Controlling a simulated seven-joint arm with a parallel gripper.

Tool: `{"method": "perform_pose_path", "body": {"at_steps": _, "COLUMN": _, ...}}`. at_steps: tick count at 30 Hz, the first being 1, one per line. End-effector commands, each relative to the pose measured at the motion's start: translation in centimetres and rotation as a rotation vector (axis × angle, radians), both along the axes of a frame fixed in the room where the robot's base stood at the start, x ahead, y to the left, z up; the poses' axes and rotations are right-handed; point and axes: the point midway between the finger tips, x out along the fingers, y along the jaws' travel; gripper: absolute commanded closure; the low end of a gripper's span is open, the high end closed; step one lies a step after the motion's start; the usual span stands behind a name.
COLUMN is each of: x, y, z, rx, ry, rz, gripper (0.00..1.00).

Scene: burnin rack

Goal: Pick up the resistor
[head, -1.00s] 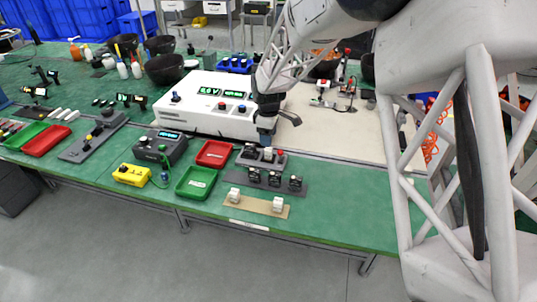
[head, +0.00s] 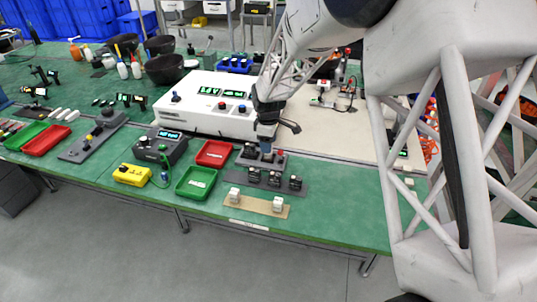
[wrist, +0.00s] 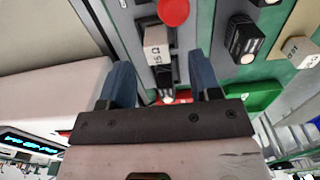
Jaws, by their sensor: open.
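A white block resistor (wrist: 157,45) marked 15 Ω sits in a dark grey holder between a red round knob and a dark part. My gripper (wrist: 163,72) is open in the wrist view, with one blue finger to each side. The block lies between and just beyond the fingertips; I cannot tell whether either finger touches it. Two more white blocks stand on a tan strip (head: 256,207); one shows in the wrist view (wrist: 300,51).
Black modules (head: 274,179) stand on a grey strip in front of the holder. A red tray (head: 214,153) and a green tray (head: 196,182) lie to its left. A white instrument box (head: 190,117) stands behind.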

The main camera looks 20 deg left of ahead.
Motion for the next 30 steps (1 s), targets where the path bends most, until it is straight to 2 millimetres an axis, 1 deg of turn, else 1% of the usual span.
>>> {"method": "perform_pose_path", "body": {"at_steps": 9, "x": 0.3, "y": 0.0, "z": -3.5, "rx": -0.001, "ry": 0.001, "rz": 0.0, "gripper": 0.43}}
{"method": "perform_pose_path", "body": {"at_steps": 13, "x": 0.3, "y": 0.0, "z": -4.4, "rx": 0.0, "ry": 0.001, "rz": 0.0, "gripper": 0.43}}
{"method": "perform_pose_path", "body": {"at_steps": 17, "x": 0.3, "y": 0.0, "z": -4.7, "rx": 0.0, "ry": 0.0, "rz": 0.0, "gripper": 0.43}}
{"method": "perform_pose_path", "body": {"at_steps": 30, "x": 0.3, "y": 0.0, "z": -4.7, "rx": 0.0, "ry": 0.0, "rz": 0.0, "gripper": 0.43}}
